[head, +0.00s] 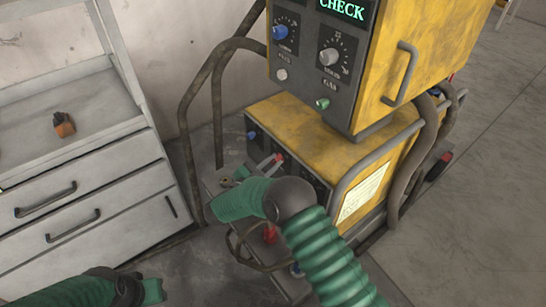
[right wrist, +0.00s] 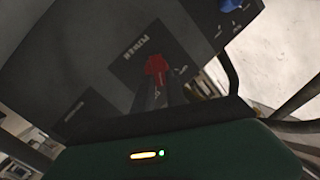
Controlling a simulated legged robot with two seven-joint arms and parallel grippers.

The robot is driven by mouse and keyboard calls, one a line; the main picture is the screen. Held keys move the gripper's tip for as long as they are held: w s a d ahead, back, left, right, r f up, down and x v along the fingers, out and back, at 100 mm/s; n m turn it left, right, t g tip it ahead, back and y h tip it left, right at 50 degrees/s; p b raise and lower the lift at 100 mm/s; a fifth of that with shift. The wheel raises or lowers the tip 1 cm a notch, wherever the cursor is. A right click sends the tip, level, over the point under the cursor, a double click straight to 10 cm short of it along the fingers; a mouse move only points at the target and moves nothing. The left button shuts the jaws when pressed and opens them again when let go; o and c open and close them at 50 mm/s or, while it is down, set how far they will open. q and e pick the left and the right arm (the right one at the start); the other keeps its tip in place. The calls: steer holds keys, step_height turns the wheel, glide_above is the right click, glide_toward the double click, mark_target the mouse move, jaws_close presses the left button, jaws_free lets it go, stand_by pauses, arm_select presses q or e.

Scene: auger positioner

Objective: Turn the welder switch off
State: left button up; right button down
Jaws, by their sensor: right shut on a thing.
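The yellow welder (head: 290,125) stands right of centre in the head view, with a dark control panel on its front. A red switch (head: 279,157) is on the lower panel. It shows as a red knob beside the word POWER in the right wrist view (right wrist: 156,66). My right gripper (head: 272,162) is at this switch, its fingers shut on it; the fingers (right wrist: 168,92) are dark and hard to make out in the right wrist view. The switch's exact setting cannot be read. My left arm (head: 95,290) shows at the bottom left, away from the welder; its fingers are not clear.
Blue, white and green knobs (head: 322,103) and a lit CHECK display (head: 342,9) are on the upper panel. A grey drawer cabinet (head: 90,200) with a small orange object (head: 64,126) is at left. Floor at right is open.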

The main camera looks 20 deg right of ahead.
arm_select(q)
steer(key=p+v, duration=0.1)
steer(key=v, duration=0.1)
steer(key=w+p+v, duration=0.1)
steer(key=p+v, duration=0.1)
steer(key=shift+s+r, duration=0.1)
steer(key=shift+r, duration=0.1)
arm_select(e)
steer(key=n+g, duration=0.1)
steer(key=n, duration=0.3)
steer(key=w+n+g, duration=0.1)
steer(key=n+g, duration=0.1)
steer(key=n, duration=0.2)
steer(key=w+a+n+g, duration=0.1)
steer(key=n, duration=0.3)
steer(key=shift+w+r+g, duration=0.1)
steer(key=shift+w+g, duration=0.1)
steer(key=shift+g, duration=0.2)
steer(key=shift+r, duration=0.1)
steer(key=c, duration=1.4)
jaws_free()
steer(key=shift+w, duration=0.1)
arm_select(q)
steer(key=shift+f, duration=0.1)
arm_select(e)
steer(key=shift+o, duration=0.2)
